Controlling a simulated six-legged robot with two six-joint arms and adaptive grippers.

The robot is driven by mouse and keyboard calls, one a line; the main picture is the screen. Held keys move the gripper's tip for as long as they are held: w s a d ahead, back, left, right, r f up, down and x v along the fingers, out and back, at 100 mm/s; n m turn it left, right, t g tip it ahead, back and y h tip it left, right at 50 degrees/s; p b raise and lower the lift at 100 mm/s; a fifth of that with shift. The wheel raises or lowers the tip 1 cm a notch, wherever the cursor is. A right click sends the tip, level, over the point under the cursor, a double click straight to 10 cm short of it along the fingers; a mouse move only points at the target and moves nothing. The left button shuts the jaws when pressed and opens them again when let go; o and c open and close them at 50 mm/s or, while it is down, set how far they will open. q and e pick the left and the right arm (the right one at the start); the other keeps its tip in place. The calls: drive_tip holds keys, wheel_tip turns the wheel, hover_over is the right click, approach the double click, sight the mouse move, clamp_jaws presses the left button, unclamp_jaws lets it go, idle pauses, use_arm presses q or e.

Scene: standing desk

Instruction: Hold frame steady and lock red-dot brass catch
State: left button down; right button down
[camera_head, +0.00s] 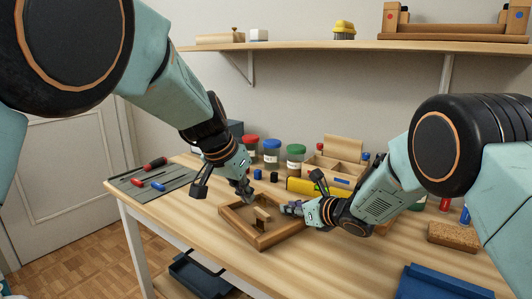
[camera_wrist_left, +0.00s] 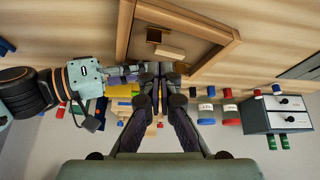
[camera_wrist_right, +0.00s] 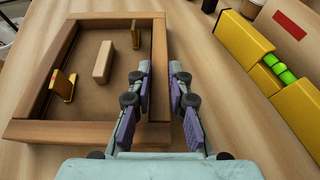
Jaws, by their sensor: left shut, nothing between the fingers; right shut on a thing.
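A wooden frame (camera_head: 272,240) lies flat on the desk, with a pale wooden block (camera_wrist_right: 103,62) standing on its inner panel. My right gripper (camera_wrist_right: 160,72) is shut on the frame's right-hand wall in that view, one finger on each side. My left gripper (camera_head: 250,197) is shut and empty near the frame's back corner. Its fingertips (camera_wrist_left: 159,70) also show in the left wrist view beside the frame.
Jars with coloured lids (camera_head: 272,151), a wooden organiser (camera_head: 338,160) and a yellow object (camera_head: 300,186) stand behind the frame. A grey mat with tools (camera_head: 158,180) lies left. A blue tray (camera_head: 440,284) and a cork block (camera_head: 453,235) lie right. The front desk is clear.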

sight(262, 228)
use_arm(q)
drive_tip(key=shift+f+m, duration=0.3)
drive_tip(key=shift+m, duration=0.1)
drive_tip(key=shift+w+f, duration=0.1)
drive_tip(key=shift+f, duration=3.1)
drive_tip(key=shift+w+d, duration=0.25)
drive_tip(key=shift+d, duration=0.25)
drive_tip(key=shift+s+d, duration=0.25)
drive_tip(key=shift+d, duration=0.1)
drive_tip(key=shift+s+d, duration=0.15)
drive_tip(key=shift+d, duration=0.1)
drive_tip(key=shift+r, duration=0.15)
